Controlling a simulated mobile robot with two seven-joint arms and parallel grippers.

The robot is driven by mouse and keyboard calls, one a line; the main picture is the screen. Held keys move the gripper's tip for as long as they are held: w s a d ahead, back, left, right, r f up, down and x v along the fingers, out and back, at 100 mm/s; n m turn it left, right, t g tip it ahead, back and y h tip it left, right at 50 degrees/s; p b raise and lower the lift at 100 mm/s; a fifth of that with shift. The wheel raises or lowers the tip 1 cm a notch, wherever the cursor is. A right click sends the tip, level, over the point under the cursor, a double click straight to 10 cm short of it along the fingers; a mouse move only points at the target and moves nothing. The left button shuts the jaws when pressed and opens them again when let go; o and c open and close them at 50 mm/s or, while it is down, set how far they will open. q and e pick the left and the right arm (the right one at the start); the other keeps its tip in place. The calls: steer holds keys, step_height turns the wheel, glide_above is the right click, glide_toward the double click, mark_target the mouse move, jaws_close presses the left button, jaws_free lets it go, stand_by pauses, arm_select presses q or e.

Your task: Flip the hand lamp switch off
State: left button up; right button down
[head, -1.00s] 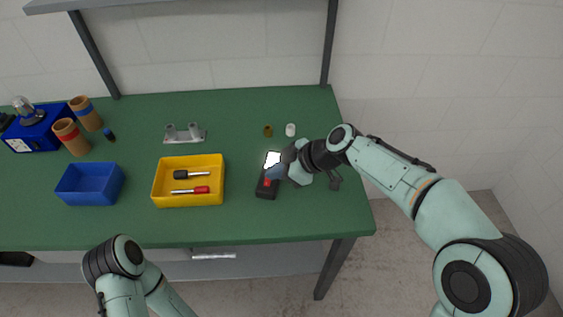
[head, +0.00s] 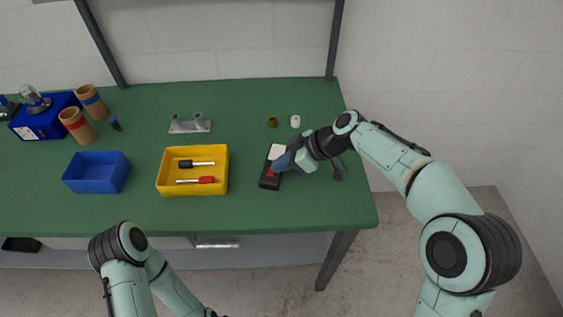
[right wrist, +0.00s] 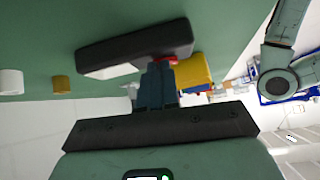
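The hand lamp (head: 268,182) is a black slab on the green bench, with a pale panel (head: 277,151) at its far end and a red switch (head: 270,173) nearer the front edge. The panel looks plain white, without glare. My right gripper (head: 275,166) reaches in from the right, its dark blue fingers together with nothing between them. In the right wrist view the fingertips (right wrist: 158,66) are at the red switch (right wrist: 169,58) on the lamp (right wrist: 135,43); whether they touch it I cannot tell. My left arm shows at the bottom, but its gripper is not visible.
A yellow bin (head: 162,185) with two screwdrivers stands left of the lamp, and a blue bin (head: 96,172) farther left. A grey bracket (head: 190,125), a small brass piece (head: 272,122) and a white piece (head: 295,121) lie behind. The bench's right front is clear.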

steer(key=shift+s+f, duration=0.2)
steer(key=shift+f, duration=0.15)
steer(key=shift+s+a+f+b, duration=0.1)
steer(key=shift+s+a+b, duration=0.15)
steer(key=shift+s+b, duration=0.3)
steer(key=shift+s, duration=0.2)
